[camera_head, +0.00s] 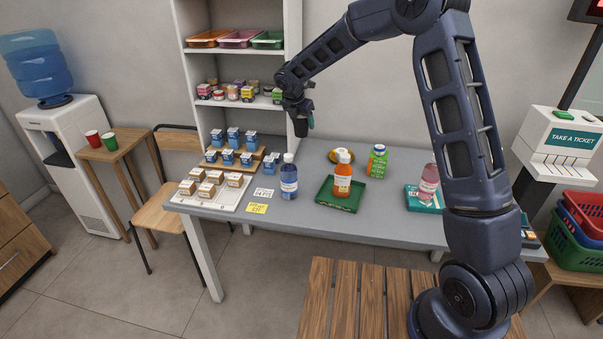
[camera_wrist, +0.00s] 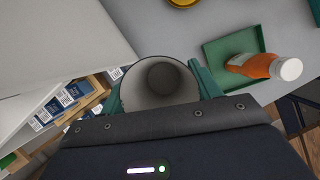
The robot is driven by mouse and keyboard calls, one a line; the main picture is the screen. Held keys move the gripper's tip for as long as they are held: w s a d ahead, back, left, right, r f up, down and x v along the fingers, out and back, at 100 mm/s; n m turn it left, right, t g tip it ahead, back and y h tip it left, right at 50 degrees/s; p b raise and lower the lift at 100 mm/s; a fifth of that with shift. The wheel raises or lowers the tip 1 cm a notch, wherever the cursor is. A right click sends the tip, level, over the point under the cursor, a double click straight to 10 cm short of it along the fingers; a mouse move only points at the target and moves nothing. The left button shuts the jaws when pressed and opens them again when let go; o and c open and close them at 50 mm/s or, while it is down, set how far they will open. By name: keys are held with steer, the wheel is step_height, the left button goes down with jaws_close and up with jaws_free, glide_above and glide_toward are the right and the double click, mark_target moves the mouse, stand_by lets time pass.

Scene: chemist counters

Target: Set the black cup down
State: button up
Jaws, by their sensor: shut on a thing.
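My gripper (camera_head: 304,112) is raised above the back of the grey counter (camera_head: 235,207), in front of the shelf unit. It is shut on the black cup (camera_head: 300,129), which hangs below it and looks upright. In the wrist view the cup (camera_wrist: 160,84) sits between the green fingers of my gripper (camera_wrist: 160,92), with its round mouth facing the camera. The inside looks grey and empty. The cup appears clear of the counter.
An orange bottle (camera_head: 343,175) stands on a green tray (camera_head: 325,197). A blue bottle (camera_head: 289,178), a yellow dish (camera_head: 334,156) and a green carton (camera_head: 378,161) are nearby. Boxes on a wooden stepped stand (camera_head: 205,165) lie left. Bare counter shows between the blue bottle and dish.

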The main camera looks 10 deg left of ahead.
step_height(320, 180, down, 20)
steer(key=shift+r, duration=0.2)
stand_by(0.4)
steer(key=shift+f, duration=0.1)
steer(key=o, duration=1)
steer(key=shift+c, duration=0.2)
steer(key=v, duration=1.2)
